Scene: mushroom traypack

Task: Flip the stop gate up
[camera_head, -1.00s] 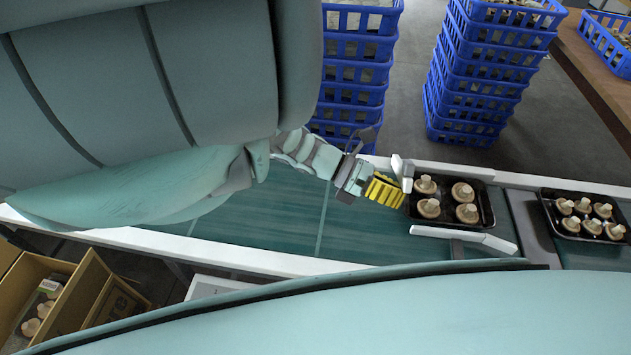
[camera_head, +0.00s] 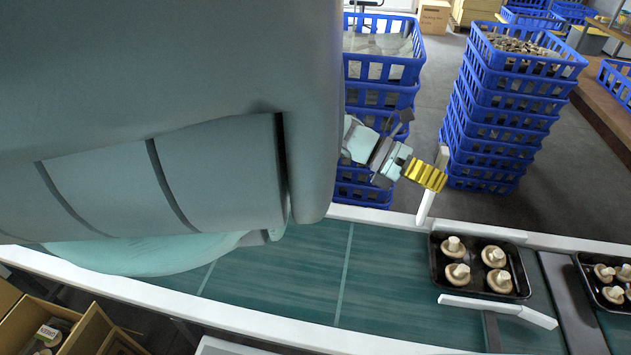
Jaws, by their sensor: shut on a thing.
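The stop gate (camera_head: 426,206) is a slim white bar. It stands nearly upright at the far edge of the conveyor (camera_head: 290,262), its lower end at the belt's white side rail. My gripper (camera_head: 434,177), with yellow ridged fingers, is shut on the gate's upper part, above and beyond the far rail. The fingers hide part of the bar, and their exact contact with it cannot be made out.
A black tray with several mushrooms (camera_head: 434,268) sits on the belt to the right, beside a white angled guide (camera_head: 495,306). Another mushroom tray (camera_head: 590,287) lies further right. Blue crate stacks (camera_head: 505,125) stand behind the conveyor, close to my gripper.

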